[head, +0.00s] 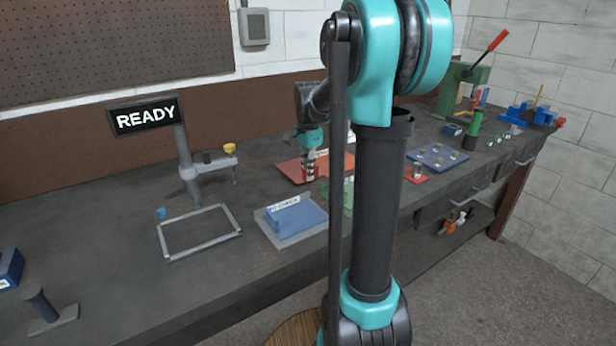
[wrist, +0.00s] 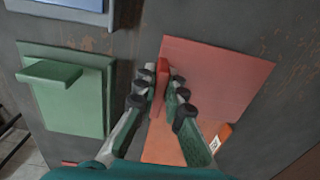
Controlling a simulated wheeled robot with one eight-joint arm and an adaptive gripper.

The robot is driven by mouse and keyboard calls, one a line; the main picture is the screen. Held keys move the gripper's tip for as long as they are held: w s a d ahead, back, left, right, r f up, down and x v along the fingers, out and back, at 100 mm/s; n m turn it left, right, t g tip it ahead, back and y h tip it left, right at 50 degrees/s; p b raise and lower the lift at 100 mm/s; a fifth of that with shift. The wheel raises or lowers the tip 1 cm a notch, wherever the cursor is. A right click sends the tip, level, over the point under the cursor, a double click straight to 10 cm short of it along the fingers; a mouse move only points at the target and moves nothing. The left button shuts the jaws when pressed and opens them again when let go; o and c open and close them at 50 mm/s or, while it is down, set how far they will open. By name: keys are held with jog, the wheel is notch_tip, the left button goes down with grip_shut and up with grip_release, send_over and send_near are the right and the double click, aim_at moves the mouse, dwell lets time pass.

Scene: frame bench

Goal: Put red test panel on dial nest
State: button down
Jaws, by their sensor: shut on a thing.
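The red test panel (wrist: 222,78) is a flat red plate with a raised red grip block (wrist: 161,76). My gripper (wrist: 163,88) is shut on that block, its fingers on either side. In the head view my gripper (head: 308,172) points down over the red panel (head: 290,168) on the bench. I cannot tell whether the panel touches the surface below it. An open grey rectangular frame (head: 163,240), which looks like the dial nest, lies empty at the left, beside a stand with a yellow-topped dial (head: 230,149).
A green panel (wrist: 65,105) lies left of my gripper in the wrist view. A blue panel (head: 300,222) lies between the frame and my arm. A READY sign (head: 145,117) stands behind the frame. A blue tray (head: 438,158) and a green press (head: 462,92) are farther right.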

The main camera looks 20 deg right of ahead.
jog(key=shift+f, duration=0.85)
jog(key=shift+f, duration=0.15)
jog(key=c, duration=1.6)
grip_release()
